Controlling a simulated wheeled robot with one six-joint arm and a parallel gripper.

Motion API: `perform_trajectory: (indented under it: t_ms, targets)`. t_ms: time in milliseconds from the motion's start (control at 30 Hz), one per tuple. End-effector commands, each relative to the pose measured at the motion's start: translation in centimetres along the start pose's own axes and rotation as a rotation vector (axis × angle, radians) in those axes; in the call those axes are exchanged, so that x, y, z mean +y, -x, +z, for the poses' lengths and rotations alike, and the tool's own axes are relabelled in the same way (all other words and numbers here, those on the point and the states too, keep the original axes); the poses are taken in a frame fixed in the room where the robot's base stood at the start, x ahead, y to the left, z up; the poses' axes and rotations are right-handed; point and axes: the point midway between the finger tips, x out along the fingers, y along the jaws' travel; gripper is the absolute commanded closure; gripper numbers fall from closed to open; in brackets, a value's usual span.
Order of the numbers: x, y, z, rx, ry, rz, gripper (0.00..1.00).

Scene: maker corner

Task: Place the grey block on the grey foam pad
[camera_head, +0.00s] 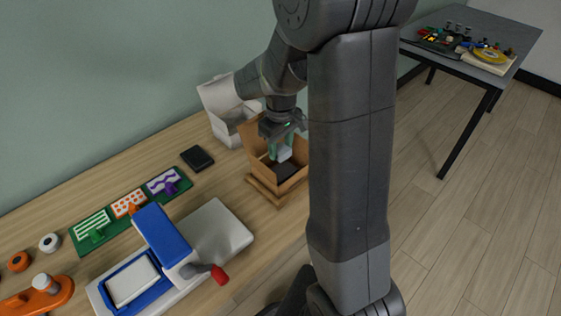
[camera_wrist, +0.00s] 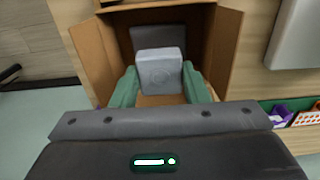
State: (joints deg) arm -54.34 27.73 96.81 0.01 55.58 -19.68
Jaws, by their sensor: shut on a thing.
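My gripper (camera_head: 281,146) is over an open cardboard box on the wooden bench. Its green fingers are shut on the grey block (camera_head: 284,153), a pale block with rounded edges. In the wrist view the block (camera_wrist: 160,70) sits between the two green fingertips. The grey foam pad (camera_head: 287,170) is a dark flat square inside the box, below the block. It also shows in the wrist view (camera_wrist: 157,38), partly hidden behind the block. I cannot tell whether block and pad touch.
The cardboard box (camera_head: 261,188) has raised flaps around the gripper. A white open box (camera_head: 226,133) stands behind it. A black square item (camera_head: 197,158), green stamp boards (camera_head: 127,207) and a blue and white press (camera_head: 163,236) lie to the left.

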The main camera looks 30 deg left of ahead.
Motion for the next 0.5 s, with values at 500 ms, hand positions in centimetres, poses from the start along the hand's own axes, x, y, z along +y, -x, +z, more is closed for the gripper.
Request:
perform_trajectory:
  t_ms: [500]
  targets:
    - [0.1,-5.8,0.0,0.0,-0.002,0.0,0.82]
